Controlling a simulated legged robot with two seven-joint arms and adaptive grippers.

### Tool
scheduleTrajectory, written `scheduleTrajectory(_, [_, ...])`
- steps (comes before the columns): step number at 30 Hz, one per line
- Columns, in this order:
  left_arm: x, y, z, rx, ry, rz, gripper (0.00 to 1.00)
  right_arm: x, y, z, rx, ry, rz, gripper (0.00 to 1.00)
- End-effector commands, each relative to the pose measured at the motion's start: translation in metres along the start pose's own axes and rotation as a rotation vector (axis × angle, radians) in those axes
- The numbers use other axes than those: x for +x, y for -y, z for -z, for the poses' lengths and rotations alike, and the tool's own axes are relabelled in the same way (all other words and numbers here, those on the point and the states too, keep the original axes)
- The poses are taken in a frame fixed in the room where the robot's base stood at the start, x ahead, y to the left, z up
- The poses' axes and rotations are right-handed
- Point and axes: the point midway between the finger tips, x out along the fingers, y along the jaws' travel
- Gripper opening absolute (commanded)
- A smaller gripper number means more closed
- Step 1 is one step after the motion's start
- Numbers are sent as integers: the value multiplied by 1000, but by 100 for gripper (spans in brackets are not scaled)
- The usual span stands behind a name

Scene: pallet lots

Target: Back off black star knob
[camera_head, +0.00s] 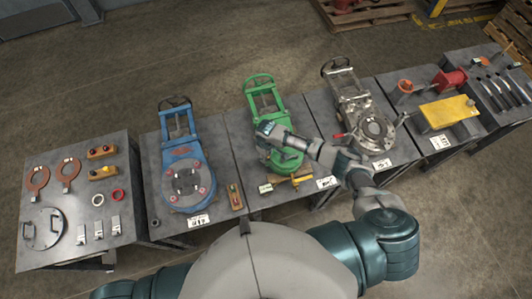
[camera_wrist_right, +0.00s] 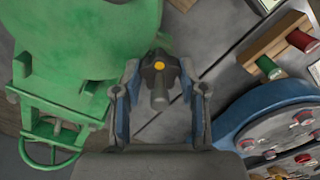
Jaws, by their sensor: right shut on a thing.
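In the right wrist view, the black star knob (camera_wrist_right: 160,87) has a yellow centre cap and sits between the two fingers of my right gripper (camera_wrist_right: 159,70), which is shut on it. In the head view my right gripper (camera_head: 268,128) is over the green valve (camera_head: 262,88); the knob is hidden there. The green valve body also fills the left of the wrist view (camera_wrist_right: 85,40). I cannot tell whether the knob is still joined to anything. My left gripper is out of view.
A blue valve (camera_head: 178,152) stands left of the green one and a bare metal valve (camera_head: 352,97) right of it. A small block with red and green pieces (camera_head: 236,196) lies between blue and green. The left table (camera_head: 75,250) holds rings and plates; a yellow block (camera_head: 448,111) lies right.

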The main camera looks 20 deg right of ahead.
Motion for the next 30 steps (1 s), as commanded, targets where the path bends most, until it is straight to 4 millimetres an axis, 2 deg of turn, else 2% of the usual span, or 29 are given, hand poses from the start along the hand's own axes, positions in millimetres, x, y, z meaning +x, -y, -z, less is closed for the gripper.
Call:
scheduleTrajectory(12, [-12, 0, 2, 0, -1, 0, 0, 1, 0, -2, -394, 5, 0, 6])
scheduleTrajectory(30, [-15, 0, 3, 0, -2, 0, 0, 1, -1, -1, -962, 4, 0, 6])
